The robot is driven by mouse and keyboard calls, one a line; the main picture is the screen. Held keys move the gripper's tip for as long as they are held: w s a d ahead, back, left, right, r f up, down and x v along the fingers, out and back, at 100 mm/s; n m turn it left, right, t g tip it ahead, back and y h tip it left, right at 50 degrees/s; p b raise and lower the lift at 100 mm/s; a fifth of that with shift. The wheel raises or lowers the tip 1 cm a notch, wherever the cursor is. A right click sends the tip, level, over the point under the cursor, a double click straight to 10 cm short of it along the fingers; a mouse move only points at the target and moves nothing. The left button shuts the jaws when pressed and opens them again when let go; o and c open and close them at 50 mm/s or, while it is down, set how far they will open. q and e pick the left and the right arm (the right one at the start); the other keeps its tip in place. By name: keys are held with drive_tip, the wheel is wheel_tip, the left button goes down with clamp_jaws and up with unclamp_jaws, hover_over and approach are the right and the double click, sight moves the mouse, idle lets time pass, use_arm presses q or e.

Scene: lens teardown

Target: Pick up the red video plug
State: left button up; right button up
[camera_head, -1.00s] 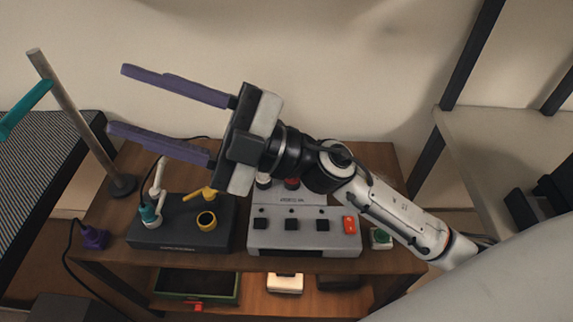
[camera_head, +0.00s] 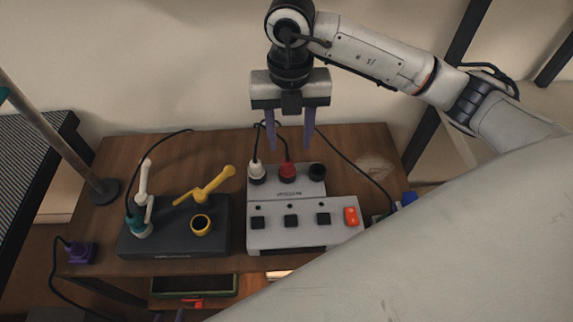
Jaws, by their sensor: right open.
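A dark box (camera_head: 175,240) with a yellow lever, a yellow ring and a white-and-teal plug stands to the left on the wooden table (camera_head: 345,150). A metal pole (camera_head: 65,145) rises at the far left. A purple plug (camera_head: 80,253) lies at the left edge. Cables cross the back.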

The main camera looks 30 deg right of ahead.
sight(288, 160)
drive_tip(key=f, duration=0.8)
drive_tip(key=shift+a, duration=0.2)
drive_tip(key=shift+w+r, duration=0.1)
clamp_jaws()
